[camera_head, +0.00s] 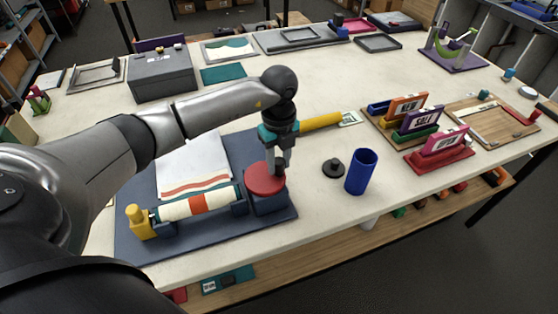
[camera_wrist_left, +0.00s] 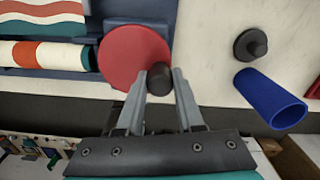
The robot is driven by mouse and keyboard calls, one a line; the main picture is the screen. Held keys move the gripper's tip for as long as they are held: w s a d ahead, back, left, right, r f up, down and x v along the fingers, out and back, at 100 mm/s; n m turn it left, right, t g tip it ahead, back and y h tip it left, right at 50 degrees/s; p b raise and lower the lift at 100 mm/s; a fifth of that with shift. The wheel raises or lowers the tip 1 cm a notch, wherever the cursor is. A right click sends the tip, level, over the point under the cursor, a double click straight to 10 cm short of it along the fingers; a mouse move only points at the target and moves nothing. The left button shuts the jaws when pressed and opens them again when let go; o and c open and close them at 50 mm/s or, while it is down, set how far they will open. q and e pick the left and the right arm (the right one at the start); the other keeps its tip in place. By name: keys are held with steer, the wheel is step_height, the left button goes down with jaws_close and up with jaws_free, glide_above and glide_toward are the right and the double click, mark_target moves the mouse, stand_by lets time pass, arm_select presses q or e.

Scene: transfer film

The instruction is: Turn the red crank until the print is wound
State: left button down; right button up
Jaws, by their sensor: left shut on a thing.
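The red crank (camera_head: 264,179) is a round disc on a dark blue block at the right end of the roller. In the left wrist view the red crank (camera_wrist_left: 130,56) carries a black knob (camera_wrist_left: 159,84) near its edge. My left gripper (camera_head: 279,166) comes down over the crank from above, and its fingers (camera_wrist_left: 165,75) are shut on the knob, one at each side. The print (camera_head: 194,166), white with red wavy bands, lies flat behind the roller. The cream roller (camera_head: 213,202) has an orange band and a yellow end piece. My right gripper is not in view.
A blue open cylinder (camera_head: 361,172) and a small black knobbed lid (camera_head: 333,168) stand right of the blue base board (camera_head: 132,228). A yellow-handled tool (camera_head: 320,121) lies behind my gripper. Sign holders (camera_head: 441,150) stand farther right. The table's front edge is close to the board.

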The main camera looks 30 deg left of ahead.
arm_select(q)
steer(key=c, duration=0.5)
jaws_free()
steer(key=shift+c, duration=0.2)
step_height(320, 180, up, 15)
steer(key=shift+r+b, duration=0.15)
steer(key=shift+b, duration=0.2)
